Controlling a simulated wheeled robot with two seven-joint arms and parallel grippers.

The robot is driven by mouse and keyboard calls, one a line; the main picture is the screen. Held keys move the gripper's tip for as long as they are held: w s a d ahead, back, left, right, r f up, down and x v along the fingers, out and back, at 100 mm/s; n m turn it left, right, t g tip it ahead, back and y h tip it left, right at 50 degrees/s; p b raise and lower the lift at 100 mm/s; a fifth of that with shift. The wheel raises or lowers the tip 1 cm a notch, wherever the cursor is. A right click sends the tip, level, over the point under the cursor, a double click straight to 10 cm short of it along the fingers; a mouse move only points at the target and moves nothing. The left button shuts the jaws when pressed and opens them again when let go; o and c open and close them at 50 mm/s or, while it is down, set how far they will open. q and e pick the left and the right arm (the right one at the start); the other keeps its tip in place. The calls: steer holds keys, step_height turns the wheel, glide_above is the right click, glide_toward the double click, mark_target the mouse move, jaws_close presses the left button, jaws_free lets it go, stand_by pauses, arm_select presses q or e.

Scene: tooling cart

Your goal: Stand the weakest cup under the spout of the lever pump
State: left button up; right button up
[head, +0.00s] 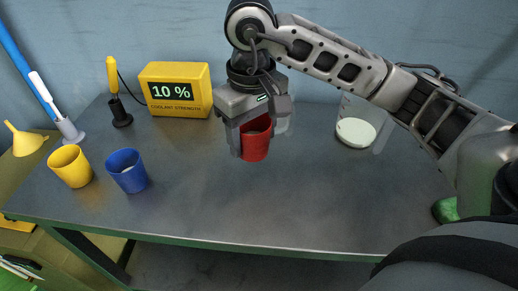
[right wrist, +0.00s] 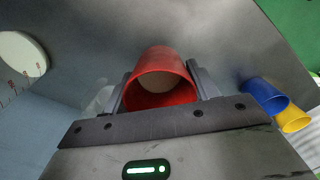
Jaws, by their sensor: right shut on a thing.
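My right gripper (head: 254,141) is shut on a red cup (head: 256,146), one finger on each side. The red cup also shows in the right wrist view (right wrist: 160,85), with pale liquid inside. I cannot tell whether its base touches the cart top. A blue cup (head: 127,172) and a yellow cup (head: 70,166) stand at the left; they also show in the right wrist view, blue (right wrist: 266,97) and yellow (right wrist: 294,119). No lever pump with a spout is clearly recognisable. My left gripper is not in view.
A yellow-handled probe (head: 113,77) stands in a black holder beside the meter. A clear graduated jug (head: 356,131) with white liquid stands right. The front middle of the cart top (head: 220,205) is clear.

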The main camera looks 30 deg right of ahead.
mark_target(258, 130)
steer(key=f, duration=0.1)
steer(key=w+d+f, duration=0.2)
steer(key=shift+d+f, duration=0.15)
steer(key=shift+f, duration=0.2)
steer(key=shift+w+d+f+p, duration=0.15)
steer(key=shift+f, duration=0.85)
steer(key=shift+w+d+f+p, duration=0.1)
steer(key=shift+d+f+p, duration=0.05)
steer(key=shift+f, duration=0.8)
steer(key=shift+f, duration=0.1)
